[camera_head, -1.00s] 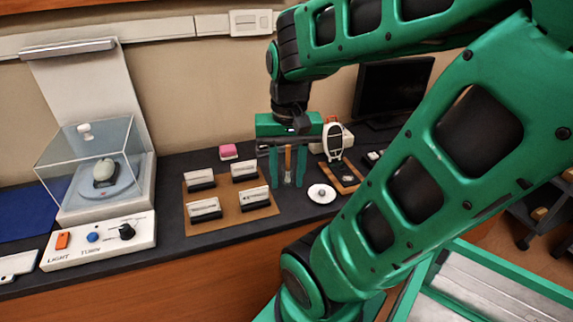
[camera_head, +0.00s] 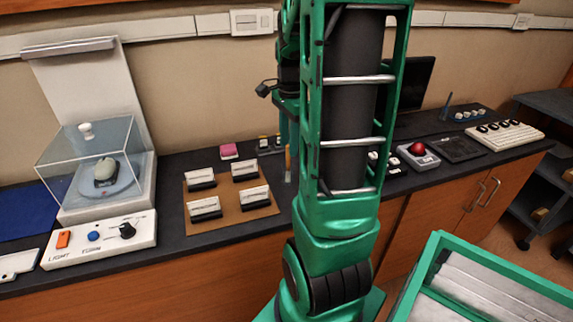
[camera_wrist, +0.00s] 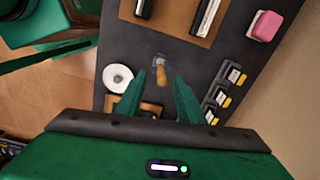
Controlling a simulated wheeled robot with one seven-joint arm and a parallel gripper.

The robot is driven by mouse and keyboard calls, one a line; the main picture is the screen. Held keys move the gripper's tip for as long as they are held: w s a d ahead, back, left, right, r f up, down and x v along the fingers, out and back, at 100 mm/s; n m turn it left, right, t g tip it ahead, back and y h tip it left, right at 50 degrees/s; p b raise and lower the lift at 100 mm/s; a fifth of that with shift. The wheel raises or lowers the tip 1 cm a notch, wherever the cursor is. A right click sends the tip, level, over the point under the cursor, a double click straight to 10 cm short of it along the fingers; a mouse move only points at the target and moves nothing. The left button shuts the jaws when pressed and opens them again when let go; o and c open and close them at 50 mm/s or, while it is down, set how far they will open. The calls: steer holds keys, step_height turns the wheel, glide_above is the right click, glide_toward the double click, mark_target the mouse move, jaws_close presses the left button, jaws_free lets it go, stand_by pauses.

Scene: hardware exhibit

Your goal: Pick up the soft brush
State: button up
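The soft brush looks to be the slim upright thing with an orange-brown handle (camera_head: 288,160) standing on the dark counter, partly hidden by my arm in the head view. In the wrist view its orange-brown handle (camera_wrist: 163,77) shows between my fingertips, with a small clear part beyond it. My gripper (camera_wrist: 160,82) is open, its two green fingers one on each side of the handle, with gaps. I cannot tell how high the fingertips are. In the head view my arm hides most of the gripper.
A white round dish (camera_wrist: 118,77) lies just left of the fingers in the wrist view. Small dark blocks (camera_wrist: 222,95) line the right side. A pink block (camera_head: 228,151) and a brown board (camera_head: 231,211) with white cards are nearby. A glass-covered display (camera_head: 90,165) stands left.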

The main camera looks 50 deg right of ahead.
mark_target(288, 170)
steer(key=shift+w+d+f, duration=0.1)
steer(key=shift+f, duration=1.4)
steer(key=shift+w+d+f, duration=0.1)
steer(key=shift+f, duration=1.4)
jaws_close()
